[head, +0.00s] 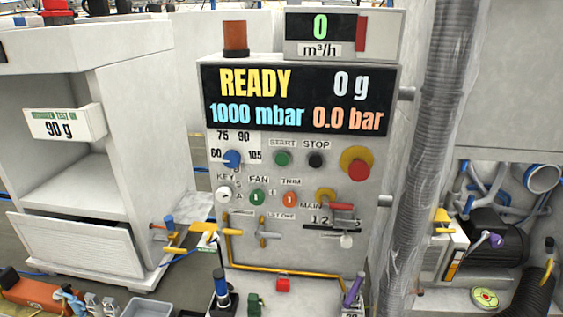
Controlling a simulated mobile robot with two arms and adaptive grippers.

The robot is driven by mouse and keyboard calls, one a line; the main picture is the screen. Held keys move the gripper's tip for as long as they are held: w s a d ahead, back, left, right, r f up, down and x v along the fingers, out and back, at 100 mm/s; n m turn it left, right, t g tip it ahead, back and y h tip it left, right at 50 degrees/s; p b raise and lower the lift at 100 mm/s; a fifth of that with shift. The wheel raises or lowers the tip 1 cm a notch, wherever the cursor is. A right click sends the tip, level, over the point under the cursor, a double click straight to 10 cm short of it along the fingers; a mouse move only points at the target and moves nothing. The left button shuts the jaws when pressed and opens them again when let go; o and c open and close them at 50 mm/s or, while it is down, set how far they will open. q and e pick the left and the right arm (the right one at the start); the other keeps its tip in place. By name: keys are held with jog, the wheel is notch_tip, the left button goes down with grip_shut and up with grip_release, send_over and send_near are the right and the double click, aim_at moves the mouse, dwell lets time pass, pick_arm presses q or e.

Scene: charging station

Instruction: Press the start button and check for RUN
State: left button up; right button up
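The grey control panel (300,160) stands upright in the middle of the head view. Its green start button (282,158) sits under the START label, left of the black stop button (316,160). The display (298,100) reads READY in yellow, 0 g, 1000 mbar and 0.0 bar. RUN does not show on it. Nothing covers the start button. Neither of my grippers is in view.
A red emergency button (358,170) on yellow is right of stop. A blue knob (232,158), key switch (224,194) and fan button (257,197) are nearby. A ribbed hose (430,130) runs along the panel's right side. A white cabinet (140,130) stands left.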

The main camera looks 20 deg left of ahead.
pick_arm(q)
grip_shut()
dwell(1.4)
